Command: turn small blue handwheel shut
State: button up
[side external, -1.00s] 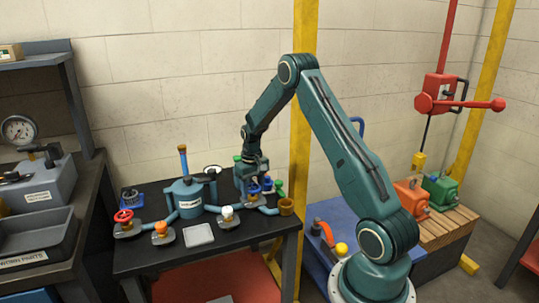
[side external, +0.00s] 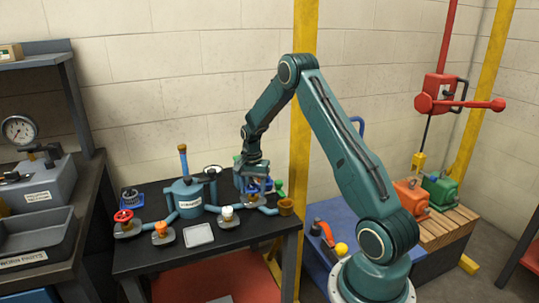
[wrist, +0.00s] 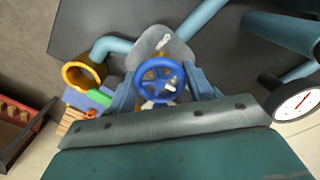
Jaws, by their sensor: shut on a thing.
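The small blue handwheel (wrist: 158,82) sits between my gripper's two fingers in the wrist view, on a valve with a grey base plate (wrist: 172,46). My gripper (wrist: 162,88) is shut on the wheel, one finger on each side of its rim. In the side external view my gripper (side external: 254,184) points down over the right part of the black table, and only a bit of blue shows between its fingers. The lower valve body is mostly hidden.
A blue tank (side external: 187,198) stands left of my gripper, with blue pipes beside it. A red handwheel (side external: 124,216), an orange knob (side external: 160,228) and a white knob (side external: 227,212) stand nearby. A brass cup (side external: 286,207) is close on the right. A round gauge (wrist: 297,104) shows in the wrist view.

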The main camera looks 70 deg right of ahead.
aim_at(253, 187)
jog(key=shift+m, duration=0.9)
jog(key=o, duration=1)
jog(key=shift+r, duration=0.1)
notch_tip(253, 187, up, 14)
jog(key=shift+f, duration=0.15)
